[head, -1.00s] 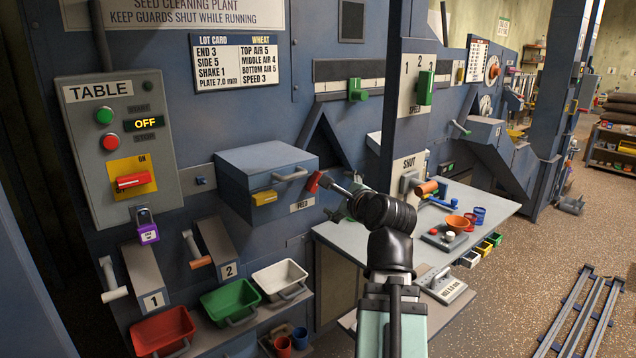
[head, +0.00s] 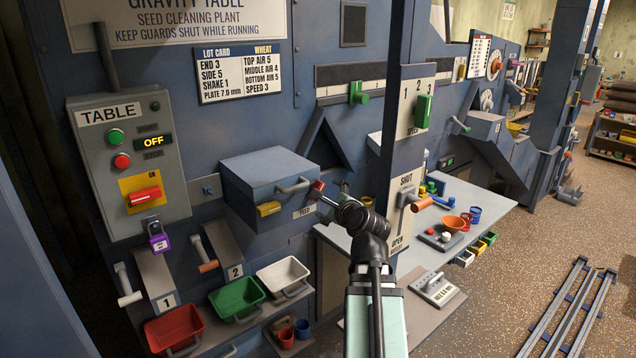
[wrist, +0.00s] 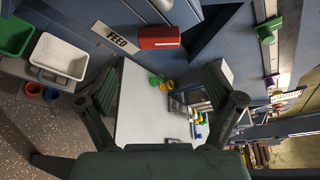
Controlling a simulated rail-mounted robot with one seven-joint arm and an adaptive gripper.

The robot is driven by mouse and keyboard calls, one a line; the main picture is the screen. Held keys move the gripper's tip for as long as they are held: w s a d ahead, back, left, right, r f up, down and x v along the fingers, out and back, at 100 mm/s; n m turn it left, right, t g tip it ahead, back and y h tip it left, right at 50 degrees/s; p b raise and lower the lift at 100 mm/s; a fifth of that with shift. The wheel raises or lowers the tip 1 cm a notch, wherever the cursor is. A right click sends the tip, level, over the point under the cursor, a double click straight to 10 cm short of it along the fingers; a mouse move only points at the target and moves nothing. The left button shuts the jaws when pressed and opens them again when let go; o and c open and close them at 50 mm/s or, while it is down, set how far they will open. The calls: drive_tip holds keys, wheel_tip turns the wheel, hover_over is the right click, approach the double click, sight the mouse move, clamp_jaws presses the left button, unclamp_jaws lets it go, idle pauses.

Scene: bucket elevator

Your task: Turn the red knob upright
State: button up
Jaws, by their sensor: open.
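A red knob (head: 145,196) sits on a yellow plate on the grey TABLE panel (head: 95,165), its bar lying roughly sideways. A purple padlock-like piece (head: 158,240) hangs below it. A second red piece (head: 318,186) is by the FEED label on the blue box, and a red block by that label shows in the wrist view (wrist: 160,37). My gripper (head: 326,203) is close to this FEED piece and well right of the TABLE panel. In the wrist view my gripper (wrist: 165,75) has its fingers spread with nothing held between them.
The blue box (head: 265,175) with a grey handle juts out between the panel and my gripper. Numbered chutes, red, green and white bins (head: 283,275) are below. A grey worktop (head: 400,255) with small items is right of my arm.

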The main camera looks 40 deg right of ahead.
drive_tip(key=shift+w+d+p, duration=0.15)
drive_tip(key=shift+w+p, duration=0.35)
drive_tip(key=shift+p, duration=2.05)
drive_tip(key=p+x, duration=0.1)
drive_tip(key=x, duration=0.2)
drive_tip(key=p+x, duration=0.2)
drive_tip(key=x, duration=0.1)
drive_tip(key=p+x, duration=0.2)
drive_tip(key=x, duration=0.1)
drive_tip(key=shift+s+f, duration=0.15)
drive_tip(key=shift+f, duration=0.1)
drive_tip(key=shift+c, duration=0.4)
drive_tip(key=c, duration=1.1)
